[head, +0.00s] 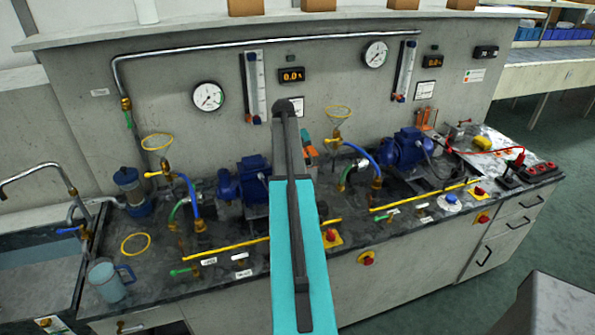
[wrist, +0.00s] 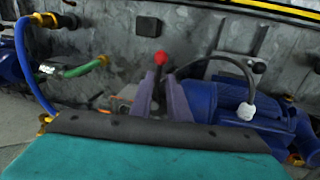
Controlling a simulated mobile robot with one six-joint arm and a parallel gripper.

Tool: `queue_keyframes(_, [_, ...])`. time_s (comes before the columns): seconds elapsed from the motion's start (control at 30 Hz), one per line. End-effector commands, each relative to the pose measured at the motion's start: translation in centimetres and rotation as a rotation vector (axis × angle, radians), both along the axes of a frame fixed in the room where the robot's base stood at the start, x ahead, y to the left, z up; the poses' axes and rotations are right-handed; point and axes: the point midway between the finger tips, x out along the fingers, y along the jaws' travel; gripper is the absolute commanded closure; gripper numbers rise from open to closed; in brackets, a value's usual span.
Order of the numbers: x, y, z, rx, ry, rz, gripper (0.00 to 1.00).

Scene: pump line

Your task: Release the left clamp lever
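In the wrist view a lever with a red ball knob (wrist: 158,58) stands upright near the middle, its dark stem running down between two purplish-grey prongs. The prongs look like the fingers of my gripper (wrist: 161,82), one on each side of the stem. I cannot tell whether they touch it. In the head view my teal arm hides the gripper tip and this lever. The blue left pump (head: 240,185) is just left of my arm, and a blue pump body (wrist: 240,100) shows at right in the wrist view.
A second blue pump (head: 403,150) stands further right. Blue and green hoses (head: 190,195), yellow rails (head: 212,249) and a red button on a yellow box (head: 331,237) surround the arm. A jug (head: 108,282) stands at the front left, by the sink (head: 40,275).

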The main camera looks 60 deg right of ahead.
Motion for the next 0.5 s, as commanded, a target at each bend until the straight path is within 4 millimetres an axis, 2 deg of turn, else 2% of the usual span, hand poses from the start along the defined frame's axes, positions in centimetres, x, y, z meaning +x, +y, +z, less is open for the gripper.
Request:
queue_keyframes(0.03, [0.1, 0.1, 1.0, -0.001, -0.001, 0.0, 0.85])
queue_keyframes(0.5, [0.9, 1.0, 6.9, -0.002, -0.002, 0.001, 0.85])
